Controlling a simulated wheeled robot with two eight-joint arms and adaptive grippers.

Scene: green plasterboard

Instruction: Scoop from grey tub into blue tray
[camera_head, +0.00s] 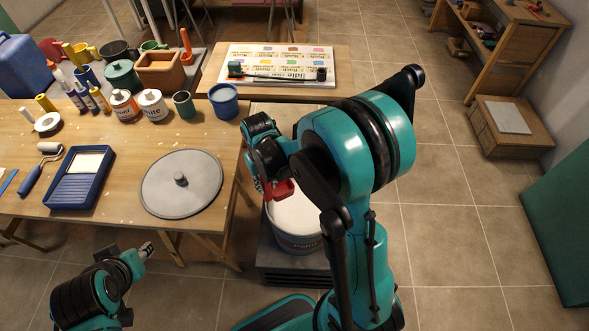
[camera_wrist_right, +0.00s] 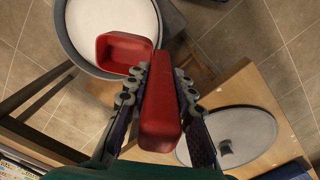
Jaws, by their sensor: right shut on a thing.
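My right gripper (camera_head: 268,183) is shut on the handle of a red scoop (camera_head: 282,190), partly hidden by my arm. In the right wrist view the gripper (camera_wrist_right: 160,85) clasps the handle, and the scoop's bowl (camera_wrist_right: 122,55) is over the edge of the grey tub (camera_wrist_right: 74,52). The bowl's inside looks red, with no white seen in it. The grey tub (camera_head: 297,243) holds white material (camera_head: 296,216). The blue tray (camera_head: 70,190) lies on the table at left with a pale patch inside. My left gripper (camera_head: 146,251) is low at left, away from everything; its opening is unclear.
The tub stands on a dark stand (camera_head: 278,266) beside the wooden table (camera_head: 120,160). A round grey lid (camera_head: 182,184) lies between tray and tub. A paint roller (camera_head: 40,170) lies left of the tray. Jars and bottles crowd the table's back.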

